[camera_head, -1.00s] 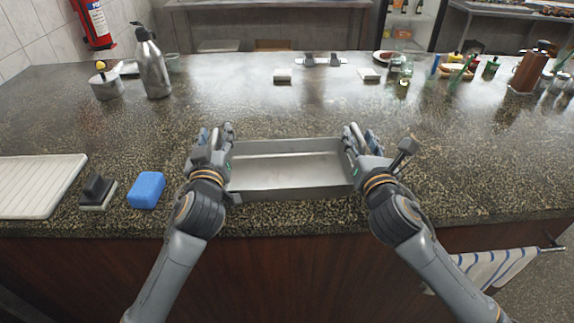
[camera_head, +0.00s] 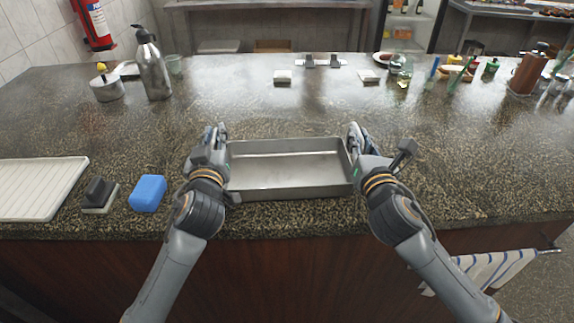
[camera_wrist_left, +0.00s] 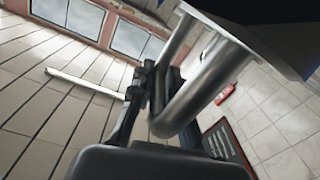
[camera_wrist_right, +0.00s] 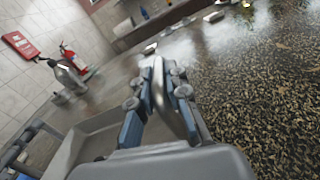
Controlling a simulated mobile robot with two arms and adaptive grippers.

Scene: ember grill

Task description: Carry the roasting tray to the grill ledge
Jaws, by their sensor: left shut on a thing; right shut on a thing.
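The roasting tray (camera_head: 290,190) is a grey metal rectangular pan, empty, near the counter's front edge in the head view. I cannot tell whether it touches the counter. My left gripper (camera_head: 216,137) is shut on its left end and my right gripper (camera_head: 357,137) on its right end. In the left wrist view a bent metal tube (camera_wrist_left: 195,95), apparently the tray's handle, runs by the left gripper. In the right wrist view the blue-padded fingers of the right gripper (camera_wrist_right: 160,100) close around a metal handle, with the tray (camera_wrist_right: 85,150) beside them. I cannot identify the grill ledge.
A blue sponge (camera_head: 147,193), a scraper (camera_head: 100,195) and a white ribbed board (camera_head: 40,188) lie left. A metal bottle (camera_head: 153,70) stands back left. Bottles, jars and a pepper mill (camera_head: 528,72) stand back right.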

